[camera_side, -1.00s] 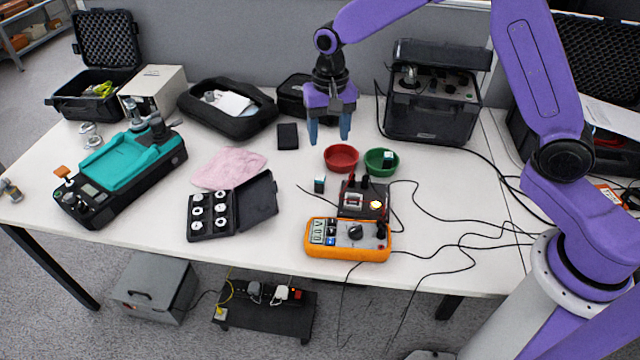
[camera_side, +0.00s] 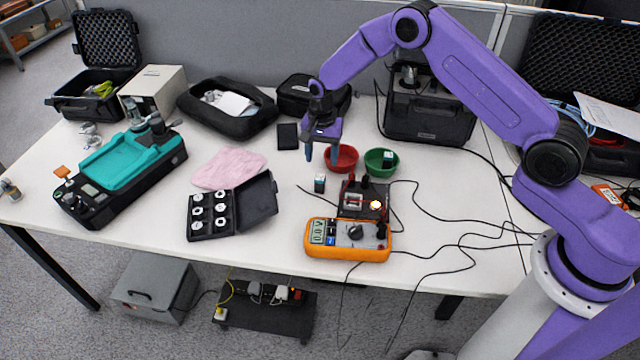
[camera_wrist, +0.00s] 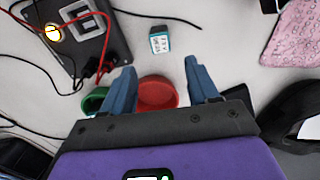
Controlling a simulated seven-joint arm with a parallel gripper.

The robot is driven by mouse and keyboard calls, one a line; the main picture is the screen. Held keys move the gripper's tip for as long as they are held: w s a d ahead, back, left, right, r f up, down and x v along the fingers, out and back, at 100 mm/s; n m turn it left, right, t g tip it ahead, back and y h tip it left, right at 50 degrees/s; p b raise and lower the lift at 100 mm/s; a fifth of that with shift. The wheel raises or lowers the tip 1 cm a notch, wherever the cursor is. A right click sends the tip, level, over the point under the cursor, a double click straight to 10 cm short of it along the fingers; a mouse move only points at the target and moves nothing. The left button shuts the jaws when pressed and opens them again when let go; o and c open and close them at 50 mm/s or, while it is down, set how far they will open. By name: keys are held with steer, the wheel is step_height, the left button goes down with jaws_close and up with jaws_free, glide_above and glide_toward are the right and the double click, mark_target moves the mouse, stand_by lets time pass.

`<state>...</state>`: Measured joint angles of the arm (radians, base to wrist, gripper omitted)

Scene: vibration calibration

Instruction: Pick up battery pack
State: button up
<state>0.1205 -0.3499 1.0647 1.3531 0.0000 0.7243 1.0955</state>
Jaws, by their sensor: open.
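A small black block with a teal top, which looks like the battery pack (camera_side: 319,183), stands on the white table in front of the red bowl. In the wrist view the battery pack (camera_wrist: 160,42) shows a printed label and lies ahead of and between my fingertips. My gripper (camera_side: 323,156) is open, pointing down, above and behind the pack. It also shows open and empty in the wrist view (camera_wrist: 160,68).
The red bowl (camera_side: 343,158) is close to my fingers. A black circuit box (camera_side: 362,200) with wires and an orange multimeter (camera_side: 348,240) stand in front. An open black case (camera_side: 212,215) and a pink cloth (camera_side: 228,166) lie left. Loose cables run right.

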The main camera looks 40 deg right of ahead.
mark_target(320, 177)
step_height(320, 177, down, 4)
steer(key=shift+s+a+f, duration=0.1)
steer(key=shift+a+f, duration=0.05)
steer(key=shift+f, duration=0.75)
steer(key=shift+s+a+f, duration=0.1)
steer(key=shift+a+f, duration=0.1)
steer(key=shift+f, duration=0.65)
steer(key=shift+s+a+f, duration=0.1)
steer(key=shift+a+f, duration=0.05)
steer(key=shift+f, duration=0.75)
steer(key=c, duration=1.1)
